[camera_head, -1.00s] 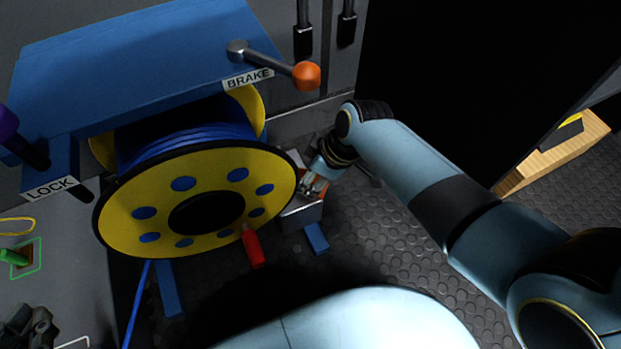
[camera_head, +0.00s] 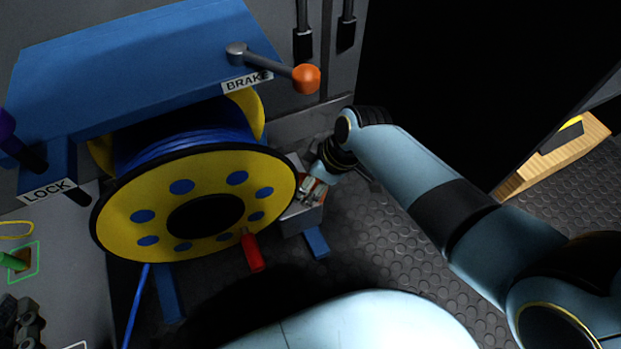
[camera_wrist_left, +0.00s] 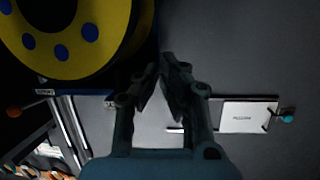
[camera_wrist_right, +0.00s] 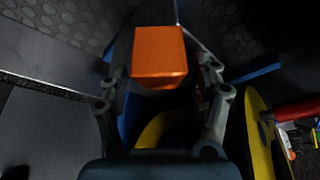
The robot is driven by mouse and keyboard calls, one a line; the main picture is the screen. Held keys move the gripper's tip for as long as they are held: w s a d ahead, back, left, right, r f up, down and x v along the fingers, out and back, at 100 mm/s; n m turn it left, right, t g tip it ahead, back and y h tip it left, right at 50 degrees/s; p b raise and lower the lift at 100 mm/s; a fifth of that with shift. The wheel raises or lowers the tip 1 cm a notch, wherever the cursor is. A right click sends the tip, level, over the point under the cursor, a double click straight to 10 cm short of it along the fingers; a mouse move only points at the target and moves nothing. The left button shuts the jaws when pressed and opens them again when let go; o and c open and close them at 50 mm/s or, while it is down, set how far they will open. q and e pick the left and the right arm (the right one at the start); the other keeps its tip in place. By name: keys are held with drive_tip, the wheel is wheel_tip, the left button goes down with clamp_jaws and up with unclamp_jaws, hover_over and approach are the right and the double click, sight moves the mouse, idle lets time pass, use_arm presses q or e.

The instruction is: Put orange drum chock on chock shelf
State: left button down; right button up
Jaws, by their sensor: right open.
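The orange drum chock (camera_wrist_right: 158,55) is a block between the spread fingers of my right gripper (camera_wrist_right: 162,80) in the right wrist view. The fingers stand open on either side of it, with gaps showing. In the head view my right gripper (camera_head: 309,190) is beside the yellow drum's right rim, over a small grey box-like ledge (camera_head: 303,222). I cannot tell whether this ledge is the chock shelf. My left gripper (camera_head: 25,325) is at the lower left. In the left wrist view its fingers (camera_wrist_left: 160,68) are close together with nothing visible between them.
The yellow cable drum (camera_head: 165,215) with a red handle (camera_head: 252,251) hangs under a blue frame (camera_head: 130,65). A brake lever with an orange knob (camera_head: 306,78) juts out above. The ribbed floor (camera_head: 400,245) is free at the right.

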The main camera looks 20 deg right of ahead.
drive_tip(key=shift+r, duration=0.1)
use_arm(q)
drive_tip(key=s+f+g+p, duration=0.3)
drive_tip(key=g, duration=0.1)
use_arm(e)
drive_tip(key=v, duration=0.3)
drive_tip(key=shift+w+r, duration=0.1)
drive_tip(key=shift+r, duration=0.15)
drive_tip(key=p+v, duration=0.1)
drive_tip(key=v, duration=0.2)
drive_tip(key=shift+d+r+p, duration=0.1)
drive_tip(key=shift+r+p, duration=0.2)
drive_tip(key=shift+p, duration=0.1)
use_arm(q)
wheel_tip(320, 180, up, 8)
drive_tip(key=s+a+g+y+p, duration=0.1)
drive_tip(key=s+g+p, duration=0.1)
drive_tip(key=g, duration=0.5)
drive_tip(key=shift+s+f+n+p, duration=0.15)
drive_tip(key=shift+f+n+p, duration=0.15)
drive_tip(key=shift+p, duration=0.15)
use_arm(e)
drive_tip(key=s+d+r+m+h, duration=0.1)
drive_tip(key=s+d+r+m, duration=0.3)
drive_tip(key=s+r, duration=0.6)
drive_tip(key=s+d+r+m+h, duration=0.2)
drive_tip(key=s+d+r+m, duration=0.2)
drive_tip(key=s+r, duration=0.6)
drive_tip(key=shift+d+r, duration=0.2)
drive_tip(key=shift+d, duration=0.25)
